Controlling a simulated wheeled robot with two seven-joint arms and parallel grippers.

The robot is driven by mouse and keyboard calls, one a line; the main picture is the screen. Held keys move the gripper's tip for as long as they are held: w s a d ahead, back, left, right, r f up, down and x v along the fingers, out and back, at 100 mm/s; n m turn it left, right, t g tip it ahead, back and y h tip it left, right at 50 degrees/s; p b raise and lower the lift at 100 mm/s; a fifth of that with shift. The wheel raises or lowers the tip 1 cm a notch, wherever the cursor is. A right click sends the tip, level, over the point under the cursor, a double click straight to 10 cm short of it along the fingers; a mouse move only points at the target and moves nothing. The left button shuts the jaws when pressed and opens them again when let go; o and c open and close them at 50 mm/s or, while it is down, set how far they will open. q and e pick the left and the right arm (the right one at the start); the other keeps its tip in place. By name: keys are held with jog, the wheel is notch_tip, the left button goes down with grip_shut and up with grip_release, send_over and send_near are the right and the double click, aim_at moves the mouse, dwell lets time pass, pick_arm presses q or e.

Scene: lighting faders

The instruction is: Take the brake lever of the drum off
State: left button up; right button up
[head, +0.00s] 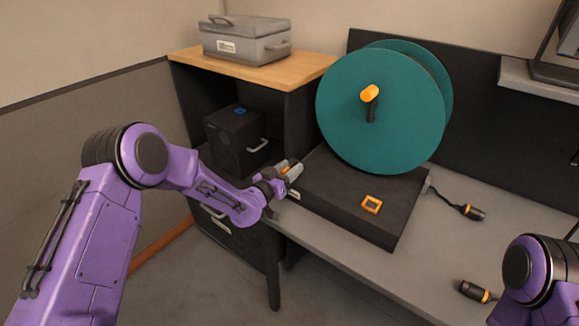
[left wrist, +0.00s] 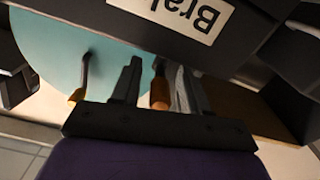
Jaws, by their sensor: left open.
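The drum (head: 380,110) is a large teal reel standing on a dark base (head: 345,200), with an orange-knobbed crank (head: 369,94) on its face. A white label (head: 293,195) is on the base's side; in the left wrist view this label (left wrist: 172,12) appears upside down and starts with "Bra". The brake lever, with an orange grip (left wrist: 159,92), shows between the fingers of my left gripper (left wrist: 158,72). In the head view my left gripper (head: 289,169) is open at the base's left end, mostly covering the lever. I cannot tell whether a finger touches it.
A cable plug (head: 473,212) and another black-and-orange connector (head: 474,291) lie on the grey bench (head: 420,255). A grey case (head: 245,40) sits on the wooden shelf top at left, above a black box (head: 236,139).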

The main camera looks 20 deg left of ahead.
pick_arm(q)
jog(key=shift+w+d, duration=0.1)
jog(key=shift+w, duration=0.1)
grip_shut()
